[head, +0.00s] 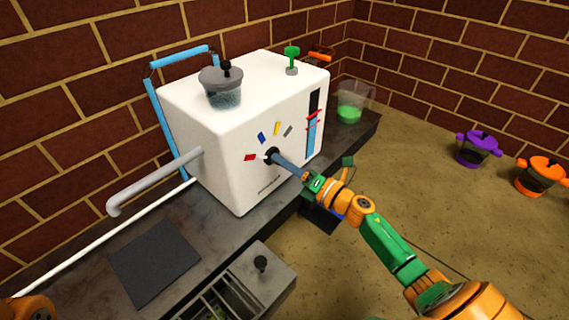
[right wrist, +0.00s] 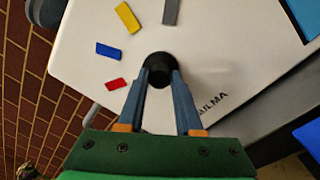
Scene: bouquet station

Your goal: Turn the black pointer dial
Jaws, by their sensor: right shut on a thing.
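The black dial (head: 268,157) sits on the front face of the white machine (head: 232,185). Coloured marks in red, blue, yellow and grey are arranged in an arc around it. My right gripper (head: 277,158) reaches the dial from the right. In the right wrist view the dial (right wrist: 157,62) is between the two blue-grey fingertips of the right gripper (right wrist: 160,76), which are shut on it. The fingers hide part of the dial, and I cannot tell which mark its pointer faces. My left gripper is not in view.
A lidded grey jar (head: 222,88) and a green knob (head: 292,58) are on top of the machine. A grey pipe (head: 155,180) sticks out at left. A dark mat (head: 153,262) and a drawer unit (head: 255,283) are in front. A container with green contents (head: 350,108) stands behind.

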